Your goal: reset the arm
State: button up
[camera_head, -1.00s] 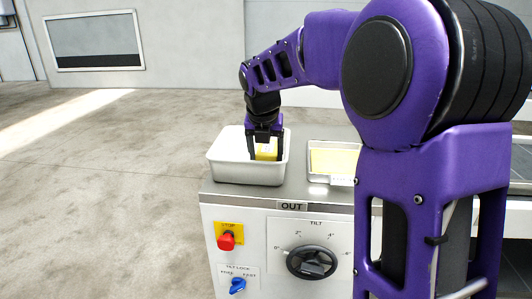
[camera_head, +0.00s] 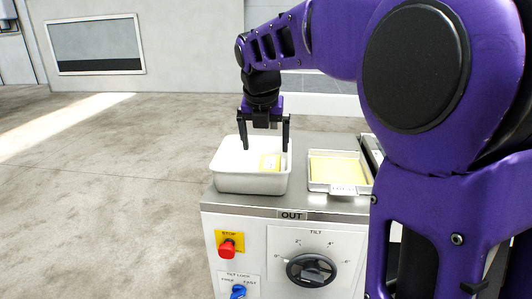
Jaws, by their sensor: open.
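My gripper (camera_head: 265,145) points down over the white bin (camera_head: 250,184), with its two dark fingers spread apart and nothing between them. The fingertips are at about the height of the bin's rim. A yellow piece with a pale label (camera_head: 269,162) sits inside the bin at its right side, below my gripper and apart from it as far as I can tell. My purple arm reaches in from the right and hides much of the machine.
The bin stands on the metal top of the machine (camera_head: 230,205), beside a shallow tray (camera_head: 313,186) with a yellow sheet. The front panel has a red stop button (camera_head: 227,248), a black tilt dial (camera_head: 313,270) and a blue tilt lock knob (camera_head: 238,291). Open floor lies left.

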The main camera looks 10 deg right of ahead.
jog(key=p+v, duration=0.1)
jog(key=v, duration=0.8)
jog(key=shift+r+p, duration=0.35)
